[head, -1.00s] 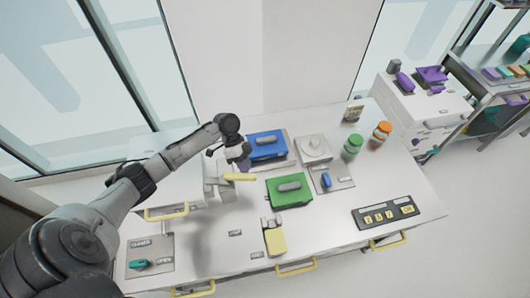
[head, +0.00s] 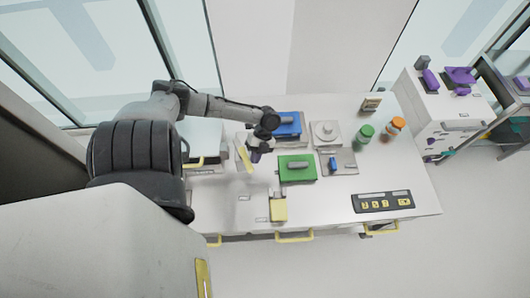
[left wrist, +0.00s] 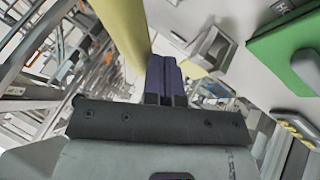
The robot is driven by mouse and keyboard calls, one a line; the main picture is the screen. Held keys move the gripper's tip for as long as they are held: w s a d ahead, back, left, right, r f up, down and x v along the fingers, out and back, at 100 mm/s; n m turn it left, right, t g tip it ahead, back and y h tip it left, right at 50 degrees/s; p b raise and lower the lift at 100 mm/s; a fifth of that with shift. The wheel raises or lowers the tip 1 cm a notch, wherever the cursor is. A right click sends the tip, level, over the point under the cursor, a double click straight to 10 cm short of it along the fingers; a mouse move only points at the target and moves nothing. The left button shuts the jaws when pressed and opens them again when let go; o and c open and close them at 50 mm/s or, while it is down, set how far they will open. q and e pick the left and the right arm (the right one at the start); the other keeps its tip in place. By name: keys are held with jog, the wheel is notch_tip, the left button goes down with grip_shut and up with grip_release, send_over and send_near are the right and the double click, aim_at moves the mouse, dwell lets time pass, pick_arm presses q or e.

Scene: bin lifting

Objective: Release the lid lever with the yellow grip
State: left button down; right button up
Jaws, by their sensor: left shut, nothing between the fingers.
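The lid lever with its yellow grip (head: 244,158) stands near the middle left of the white bench, slanting in the head view. My left gripper (head: 255,156) is just to the right of the grip, with its dark purple fingers shut and nothing between them. In the left wrist view the shut fingers (left wrist: 165,78) point up the picture, and the yellow grip (left wrist: 122,30) runs large beside them. I cannot tell whether fingers and grip touch. My right gripper is in neither view.
A green-lidded bin (head: 297,176) is right of my gripper, a blue one (head: 288,130) behind it. A yellow block (head: 279,210) is in front. Green (head: 365,133) and orange (head: 394,128) jars and a keypad panel (head: 384,202) are farther right. The bench's front middle is mostly clear.

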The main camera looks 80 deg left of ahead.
pick_arm(q)
jog(key=shift+s+d+m+g+y, duration=0.3)
jog(key=shift+s+m+g+y, duration=0.25)
jog(key=shift+m, duration=0.45)
jog(key=shift+s+d+m+g+y, duration=0.3)
jog(key=shift+s+m+y, duration=0.15)
jog(key=shift+s+m, duration=0.4)
jog(key=shift+m, duration=0.25)
jog(key=shift+w, duration=0.15)
jog(key=shift+w, duration=0.2)
jog(key=w+d+f+b+v, duration=0.1)
jog(key=w+b+v, duration=0.1)
jog(key=v, duration=0.9)
jog(key=shift+w+r+b, duration=0.2)
jog(key=shift+w+b, duration=0.15)
jog(key=shift+w, duration=0.05)
jog(key=shift+a, duration=0.15)
